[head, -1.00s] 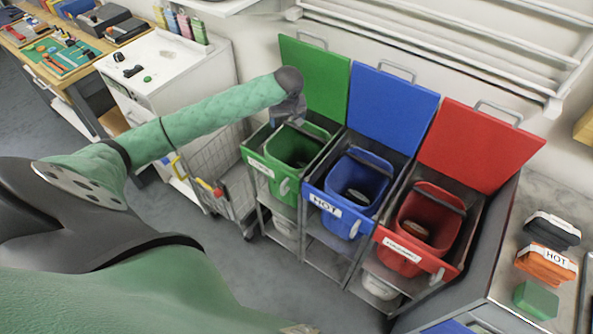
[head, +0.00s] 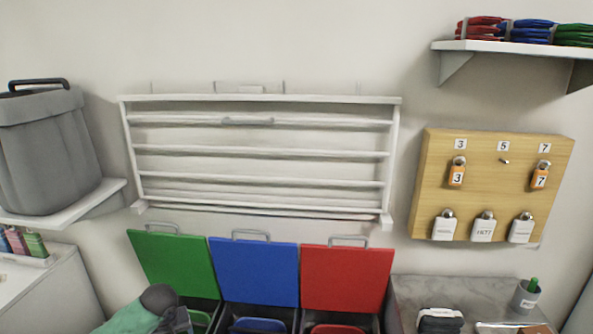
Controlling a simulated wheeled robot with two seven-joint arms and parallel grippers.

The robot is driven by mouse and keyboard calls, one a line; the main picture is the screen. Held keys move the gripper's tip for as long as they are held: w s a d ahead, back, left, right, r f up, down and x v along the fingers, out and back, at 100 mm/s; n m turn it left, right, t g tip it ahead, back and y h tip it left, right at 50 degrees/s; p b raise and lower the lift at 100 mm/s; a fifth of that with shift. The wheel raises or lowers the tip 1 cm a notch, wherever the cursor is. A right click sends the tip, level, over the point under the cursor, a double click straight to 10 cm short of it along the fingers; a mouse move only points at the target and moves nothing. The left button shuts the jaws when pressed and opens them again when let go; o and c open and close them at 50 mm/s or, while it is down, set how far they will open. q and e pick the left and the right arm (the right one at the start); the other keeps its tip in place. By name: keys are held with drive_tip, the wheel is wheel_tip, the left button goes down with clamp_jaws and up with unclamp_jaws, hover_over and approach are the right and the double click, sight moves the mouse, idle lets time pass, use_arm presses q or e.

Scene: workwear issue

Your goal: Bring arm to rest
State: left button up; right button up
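My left arm (head: 128,318) shows in the head view at the bottom left, a green sleeve ending in a dark joint. The dark wrist or gripper part (head: 179,321) beyond it is in front of the green bin and is cut off by the lower edge. Its fingers cannot be made out, so whether it is open or shut is unclear. My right arm and gripper are not in view.
Green (head: 173,268), blue (head: 253,271) and red (head: 343,278) lids stand raised behind their bins. A white wall rack (head: 262,153) hangs above. A grey hamper (head: 48,150) stands on a left shelf. A wooden lock board (head: 500,180) hangs right, above a grey counter (head: 455,292).

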use_arm(q)
drive_tip(key=s+d+f+m, duration=0.1)
drive_tip(key=s+d, duration=0.1)
drive_tip(key=d, duration=0.1)
drive_tip(key=s+d+f+m+h, duration=0.1)
drive_tip(key=s+d+f, duration=0.1)
drive_tip(key=s+d, duration=0.1)
drive_tip(key=s+d+f+m, duration=0.1)
drive_tip(key=s+d, duration=0.2)
drive_tip(key=shift+s+d+f, duration=0.15)
drive_tip(key=shift+s+f, duration=0.1)
drive_tip(key=shift+f, duration=0.1)
drive_tip(key=s+d+m+t, duration=0.1)
drive_tip(key=s+d+m, duration=0.15)
drive_tip(key=s, duration=0.95)
drive_tip(key=s+d+m, duration=0.2)
drive_tip(key=s+d, duration=0.1)
drive_tip(key=s, duration=0.9)
wheel_tip(320, 180, down, 24)
drive_tip(key=w+d+g, duration=0.1)
drive_tip(key=w+d, duration=0.1)
drive_tip(key=s+f, duration=0.3)
drive_tip(key=f, duration=0.8)
drive_tip(key=s+f+h, duration=0.1)
drive_tip(key=s+f, duration=0.3)
drive_tip(key=f, duration=0.7)
drive_tip(key=shift+s+d+f+g, duration=0.2)
drive_tip(key=shift+s+f+g, duration=0.05)
drive_tip(key=shift+f+g, duration=0.15)
